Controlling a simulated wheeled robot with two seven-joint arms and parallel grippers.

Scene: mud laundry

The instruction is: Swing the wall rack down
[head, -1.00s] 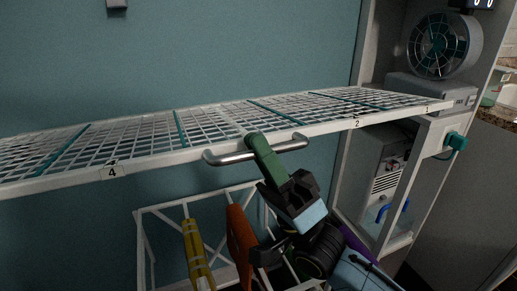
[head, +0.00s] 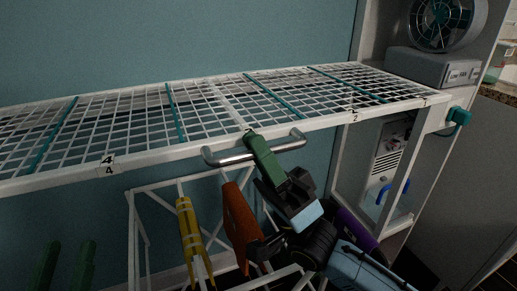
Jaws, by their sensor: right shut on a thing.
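The wall rack (head: 140,150) is a white wire grid with teal bars and number tags on its front edge. It extends out from the teal wall across the head view, its top face visible. A metal bar handle (head: 228,158) is on the front edge. My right gripper (head: 254,142) has its green fingers shut on the handle's middle; its dark body hangs below and to the right. My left gripper (head: 67,243) shows only two green fingers at the lower left, apart and empty, below the rack and clear of it.
Below the rack stands a white wire frame (head: 131,235) with a yellow item (head: 190,235) and an orange item (head: 240,215). At the right are a cabinet with a grey fan (head: 440,25), a teal knob (head: 459,116) and a blue handle (head: 385,193).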

